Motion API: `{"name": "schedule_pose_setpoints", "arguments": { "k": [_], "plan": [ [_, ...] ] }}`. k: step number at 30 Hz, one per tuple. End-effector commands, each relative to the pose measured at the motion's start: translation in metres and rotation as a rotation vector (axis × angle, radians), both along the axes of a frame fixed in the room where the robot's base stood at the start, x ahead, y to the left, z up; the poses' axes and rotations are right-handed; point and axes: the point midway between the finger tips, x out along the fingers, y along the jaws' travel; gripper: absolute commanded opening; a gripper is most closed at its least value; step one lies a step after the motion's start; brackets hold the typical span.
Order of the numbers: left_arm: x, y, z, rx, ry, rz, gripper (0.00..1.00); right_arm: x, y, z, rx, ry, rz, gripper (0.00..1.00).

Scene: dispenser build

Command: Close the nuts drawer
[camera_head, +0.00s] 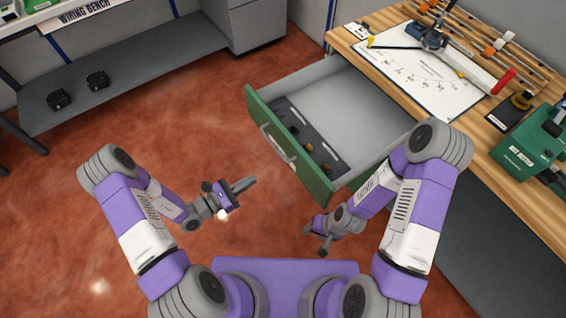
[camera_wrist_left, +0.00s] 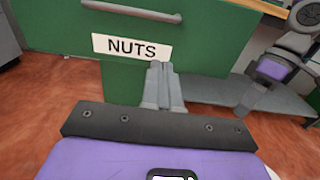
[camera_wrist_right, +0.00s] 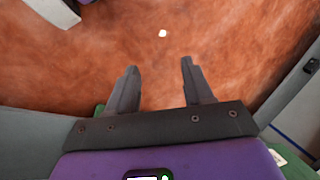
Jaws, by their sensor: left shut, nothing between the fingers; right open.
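The nuts drawer (camera_head: 290,148) stands pulled out from the workbench, its green front facing my left gripper. In the left wrist view its green front (camera_wrist_left: 60,55) carries a white NUTS label (camera_wrist_left: 132,47) and a grey bar handle (camera_wrist_left: 132,11). A dark strip with small parts (camera_head: 305,140) lies inside behind the front. My left gripper (camera_head: 250,183) is shut and empty, left of the drawer front and pointing toward it; its fingertips (camera_wrist_left: 160,66) show just below the label. Contact cannot be told. My right gripper (camera_head: 315,243) is open and empty, below the drawer's near corner; it shows over floor in the right wrist view (camera_wrist_right: 158,66).
The wooden workbench top (camera_head: 375,22) holds a paper chart (camera_head: 420,75), a rail fixture and a green instrument (camera_head: 530,140). A grey wiring bench (camera_head: 130,75) stands at the back left. Red floor between is clear.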

Motion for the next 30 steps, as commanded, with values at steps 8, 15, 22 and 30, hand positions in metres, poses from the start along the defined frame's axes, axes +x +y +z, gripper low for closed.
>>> {"name": "schedule_pose_setpoints", "arguments": {
  "k": [8, 15, 22, 30],
  "plan": [
    [0.026, -0.037, 0.000, -0.006, -0.004, -0.004, 0.00, 0.000, 0.000, -0.006, 0.000, 0.000, 0.000, 0.51],
    [0.056, -0.079, 0.000, -0.003, -0.004, -0.003, 0.00, 0.000, 0.000, -0.014, 0.000, 0.000, 0.000, 0.51],
    [0.075, -0.105, 0.000, -0.003, -0.002, -0.002, 0.00, 0.000, 0.000, -0.020, 0.000, 0.000, 0.000, 0.51],
    [0.081, -0.112, 0.001, -0.002, 0.000, 0.000, 0.00, 0.000, 0.000, -0.021, 0.000, 0.000, 0.000, 0.51]
  ]
}}
